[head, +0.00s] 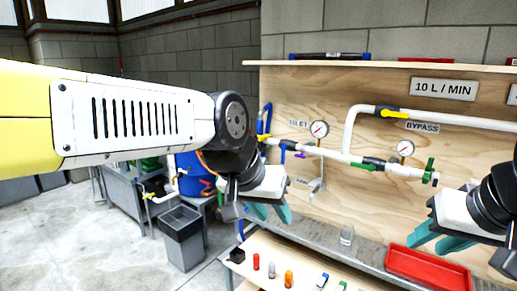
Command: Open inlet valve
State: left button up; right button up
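The inlet valve's yellow handle (263,138) shows just past my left wrist, near the partly hidden INLET label (297,123). Most of the valve body is hidden behind my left arm, so I cannot tell the handle's exact angle. My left gripper (270,213) hangs below the pipe with its teal fingers apart, empty, and not touching the valve. My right gripper (436,240) is at the right, in front of the board, with its teal fingers apart and empty.
A bypass valve with a yellow handle (391,113) and a green-handled valve (429,171) sit on white pipes, with two gauges. Small bottles stand on the bench below. A grey bin (181,240) stands left.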

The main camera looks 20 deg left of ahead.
aim_at(283, 148)
jog(key=i+j+u, duration=0.45)
jog(key=i, duration=0.15)
jog(key=i+l+u, duration=0.2)
jog(key=i+l, duration=0.2)
jog(key=l, duration=0.15)
